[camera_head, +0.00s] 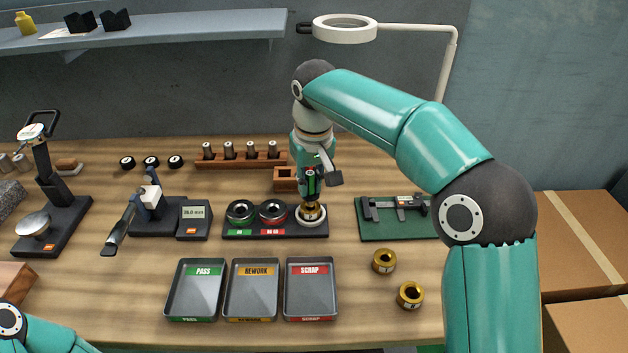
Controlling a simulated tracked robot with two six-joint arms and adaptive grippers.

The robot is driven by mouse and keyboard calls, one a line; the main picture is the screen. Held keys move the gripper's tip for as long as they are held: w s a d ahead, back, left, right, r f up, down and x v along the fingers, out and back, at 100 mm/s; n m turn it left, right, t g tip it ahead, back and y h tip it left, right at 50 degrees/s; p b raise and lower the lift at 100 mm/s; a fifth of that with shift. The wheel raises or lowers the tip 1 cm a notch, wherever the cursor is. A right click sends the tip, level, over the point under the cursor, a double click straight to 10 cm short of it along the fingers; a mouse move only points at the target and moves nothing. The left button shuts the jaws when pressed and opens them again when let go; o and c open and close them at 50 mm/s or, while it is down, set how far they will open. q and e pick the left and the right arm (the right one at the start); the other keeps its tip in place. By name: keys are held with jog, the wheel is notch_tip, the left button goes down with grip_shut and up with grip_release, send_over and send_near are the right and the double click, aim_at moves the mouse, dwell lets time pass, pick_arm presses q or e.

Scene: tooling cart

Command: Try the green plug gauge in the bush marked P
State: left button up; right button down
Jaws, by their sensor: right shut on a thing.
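My right gripper (312,193) points down at the gauge stand, shut on a slim dark tool with green on it, which looks like the green plug gauge (311,182). Its lower end is at the brass bush (312,213), which sits in the white ring seat at the right of the black stand (258,236). I cannot tell whether the tip is inside the bore. Any mark on this bush is unreadable. Two more brass bushes, one (384,261) behind the other (410,295), stand loose on the bench, their marks too small to read. My left gripper is out of view.
Green and red ring gauges (240,212) sit left on the stand. Behind is a wooden rack (215,163) with several upright pieces. PASS (176,309), REWORK (233,309) and SCRAP (292,308) trays lie in front. A caliper (400,203) lies right on a green mat.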

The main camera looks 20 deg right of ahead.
jog(key=shift+r+p, duration=0.15)
jog(key=shift+p, duration=0.25)
dwell(0.5)
jog(key=shift+f, duration=0.25)
dwell(1.2)
jog(key=shift+f+b, duration=0.55)
jog(key=shift+f, duration=0.7)
dwell(2.6)
jog(key=shift+r, duration=0.15)
dwell(1.7)
